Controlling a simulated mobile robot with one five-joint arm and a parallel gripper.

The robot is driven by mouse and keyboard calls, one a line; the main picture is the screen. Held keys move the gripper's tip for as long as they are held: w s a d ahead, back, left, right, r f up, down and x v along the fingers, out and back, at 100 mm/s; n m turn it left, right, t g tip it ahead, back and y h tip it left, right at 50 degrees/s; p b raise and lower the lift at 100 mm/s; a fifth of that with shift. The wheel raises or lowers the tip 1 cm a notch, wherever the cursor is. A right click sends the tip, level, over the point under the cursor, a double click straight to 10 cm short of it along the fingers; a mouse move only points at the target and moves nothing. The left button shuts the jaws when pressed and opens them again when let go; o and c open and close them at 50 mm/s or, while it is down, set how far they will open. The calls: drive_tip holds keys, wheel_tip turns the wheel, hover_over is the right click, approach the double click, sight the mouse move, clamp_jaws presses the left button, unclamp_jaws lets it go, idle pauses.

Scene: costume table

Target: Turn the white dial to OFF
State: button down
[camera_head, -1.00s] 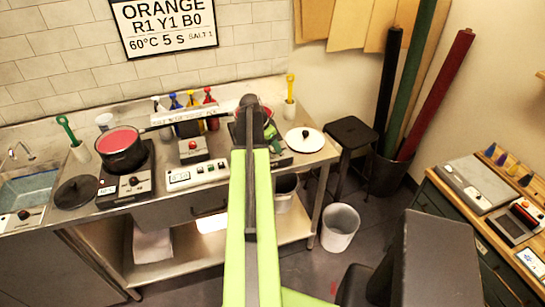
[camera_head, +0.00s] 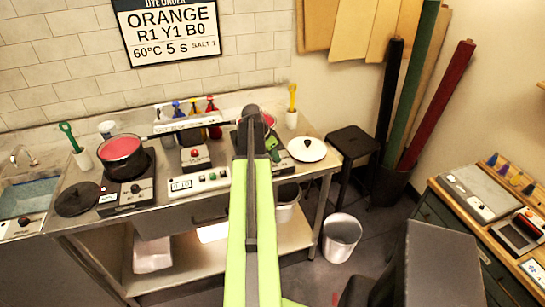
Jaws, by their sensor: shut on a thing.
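My lime-green arm reaches forward over the steel counter (camera_head: 75,222). My gripper (camera_head: 268,142) is at its far end, by the right hotplate (camera_head: 287,166), and mostly hidden behind the arm. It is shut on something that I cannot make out. No white dial shows clearly. The front of the right hotplate is largely covered by my arm, so a dial there is hidden. The left hotplate (camera_head: 112,206) carries a pot of red liquid (camera_head: 121,150) and has a dark knob on its front. A white control box (camera_head: 198,184) with a small display and buttons stands between them.
A black lid (camera_head: 77,199) lies left of the left hotplate. Several coloured bottles stand at the back. A black stool (camera_head: 352,142) and a white bin (camera_head: 341,238) are to the right.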

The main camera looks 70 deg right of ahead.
drive_tip(key=shift+s+d+n, duration=0.25)
drive_tip(key=shift+s+n, duration=0.25)
drive_tip(key=shift+n, duration=0.2)
drive_tip(key=n+t, duration=0.1)
drive_tip(key=n, duration=0.3)
drive_tip(key=n+t+h, duration=0.1)
drive_tip(key=n, duration=0.1)
drive_tip(key=shift+s+r+t, duration=0.1)
drive_tip(key=shift+s+t, duration=0.15)
drive_tip(key=shift+t, duration=0.05)
drive_tip(key=n+t, duration=0.1)
drive_tip(key=n, duration=0.2)
drive_tip(key=shift+d+n, duration=0.15)
drive_tip(key=shift+n, duration=0.15)
drive_tip(key=n+t, duration=0.1)
drive_tip(key=n, duration=0.1)
drive_tip(key=n+y, duration=0.1)
drive_tip(key=shift+s+d+n+t, duration=0.1)
drive_tip(key=shift+s+n+t, duration=0.1)
drive_tip(key=shift+n+t, duration=0.2)
drive_tip(key=n, duration=0.2)
drive_tip(key=n+t+y, duration=0.1)
drive_tip(key=n, duration=0.2)
drive_tip(key=shift+d+y, duration=0.2)
drive_tip(key=shift+y, duration=0.1)
drive_tip(key=shift+n+t+y, duration=0.3)
drive_tip(key=shift+n+y, duration=0.4)
drive_tip(key=shift+n, duration=1.1)
